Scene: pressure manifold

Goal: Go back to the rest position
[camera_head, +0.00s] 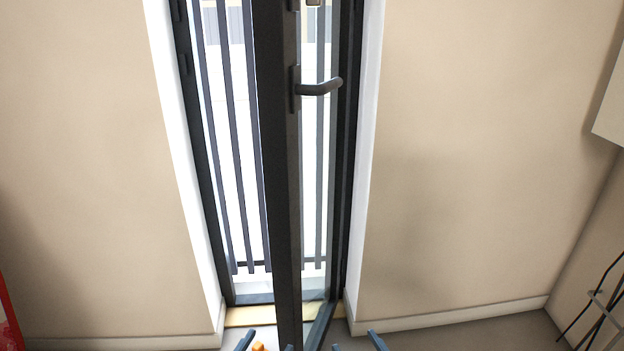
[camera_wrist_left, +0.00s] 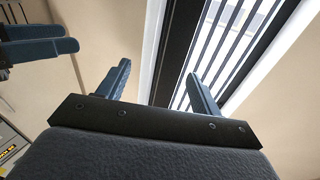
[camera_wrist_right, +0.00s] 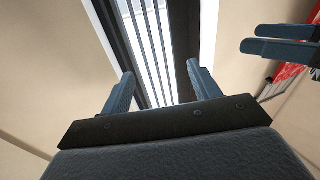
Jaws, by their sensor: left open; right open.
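My left gripper (camera_head: 266,345) shows at the bottom edge of the head view, with only its blue fingertips visible. It is open and empty in the left wrist view (camera_wrist_left: 157,76). My right gripper (camera_head: 357,344) is beside it, to the right at the bottom edge. It is also open and empty in the right wrist view (camera_wrist_right: 160,72). The two grippers are apart, and neither touches anything. Each wrist view also shows the other gripper's blue fingers at its side.
A dark-framed glazed door leaf (camera_head: 283,200) with a lever handle (camera_head: 320,88) stands ajar ahead. Dark vertical bars (camera_head: 237,150) stand behind it. Beige walls (camera_head: 480,150) flank the opening. A small orange thing (camera_head: 258,347) shows at the left fingers. Dark cables (camera_head: 600,310) are at lower right.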

